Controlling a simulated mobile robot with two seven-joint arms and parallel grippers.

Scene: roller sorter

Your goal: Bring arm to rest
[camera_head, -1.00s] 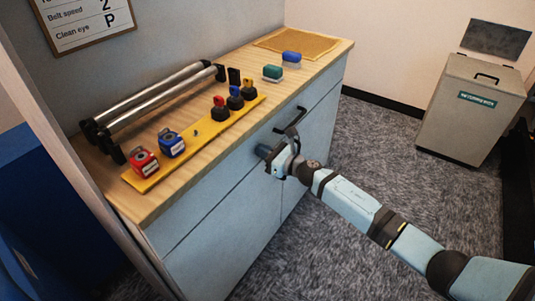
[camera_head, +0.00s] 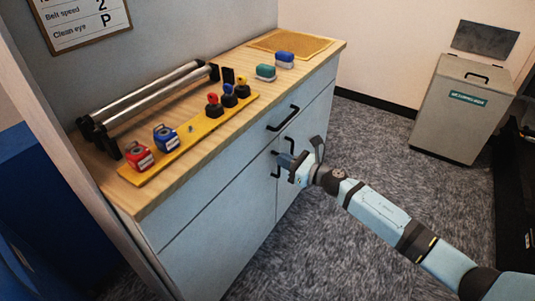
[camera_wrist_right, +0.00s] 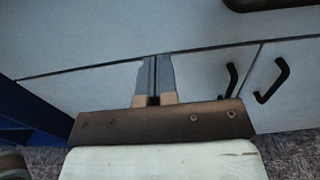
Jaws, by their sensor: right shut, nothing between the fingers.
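My right arm (camera_head: 378,211) reaches in from the lower right in the head view. Its gripper (camera_head: 284,160) is in front of the cabinet (camera_head: 215,245), below the counter edge, near the door handles. In the right wrist view the gripper's two fingers (camera_wrist_right: 155,80) are together with nothing between them, facing the pale cabinet front. Two dark door handles (camera_wrist_right: 271,82) show to their right. Whether the fingers touch the cabinet I cannot tell. My left gripper is not in view.
On the wooden counter (camera_head: 200,160) are a roller assembly (camera_head: 150,97), a yellow strip (camera_head: 195,137) with several coloured items, a green block (camera_head: 265,72) and a blue block (camera_head: 285,57). A grey bin (camera_head: 460,110) stands at the back right. The carpet (camera_head: 370,130) between is clear.

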